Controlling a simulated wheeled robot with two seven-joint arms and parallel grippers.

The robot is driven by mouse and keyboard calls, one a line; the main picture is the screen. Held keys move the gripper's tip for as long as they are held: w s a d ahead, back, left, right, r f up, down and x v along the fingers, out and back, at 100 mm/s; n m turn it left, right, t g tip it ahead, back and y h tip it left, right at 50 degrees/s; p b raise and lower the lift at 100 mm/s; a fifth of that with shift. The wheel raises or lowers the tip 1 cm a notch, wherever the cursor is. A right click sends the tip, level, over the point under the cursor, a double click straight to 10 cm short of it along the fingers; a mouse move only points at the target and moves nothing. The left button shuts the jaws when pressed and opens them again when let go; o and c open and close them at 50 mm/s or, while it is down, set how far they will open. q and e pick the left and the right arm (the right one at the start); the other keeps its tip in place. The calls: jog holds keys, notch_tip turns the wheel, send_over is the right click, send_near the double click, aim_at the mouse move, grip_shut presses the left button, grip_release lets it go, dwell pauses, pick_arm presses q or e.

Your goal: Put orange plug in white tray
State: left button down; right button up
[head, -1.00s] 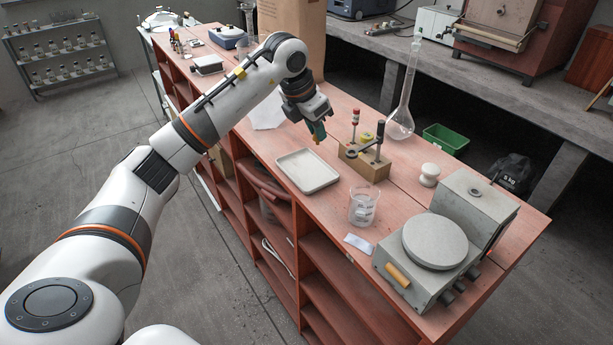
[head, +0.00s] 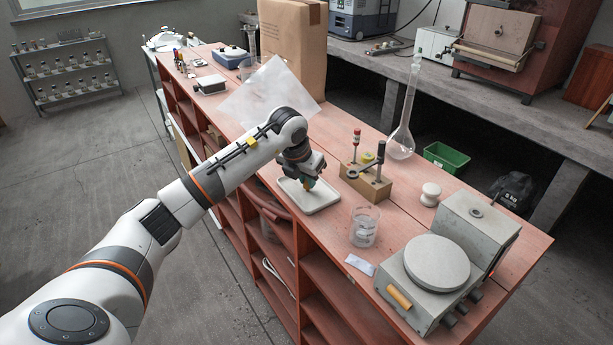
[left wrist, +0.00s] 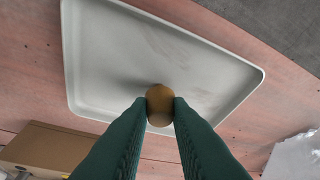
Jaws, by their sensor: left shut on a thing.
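The white tray (head: 322,201) lies on the red bench top, and it fills much of the left wrist view (left wrist: 200,62). My left gripper (head: 306,184) is over the tray in the head view. Its two green fingers are shut on the orange plug (left wrist: 159,101), whose brownish-orange round end shows between the fingertips in the left wrist view. The plug is over the tray near one rim. I cannot tell whether it touches the tray floor. In the head view the plug is mostly hidden by the gripper. My right gripper is not in view.
A wooden block with upright tools (head: 366,184) stands just right of the tray. A glass beaker (head: 364,228) and a grey hotplate device (head: 437,268) are nearer the front. A tall flask (head: 402,140) and a cardboard bag (head: 292,50) stand farther back.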

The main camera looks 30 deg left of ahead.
pick_arm(q)
jog(key=c, duration=1.3)
grip_release()
jog(key=shift+r, duration=0.1)
jog(key=v, duration=1.2)
jog(key=shift+b, duration=0.4)
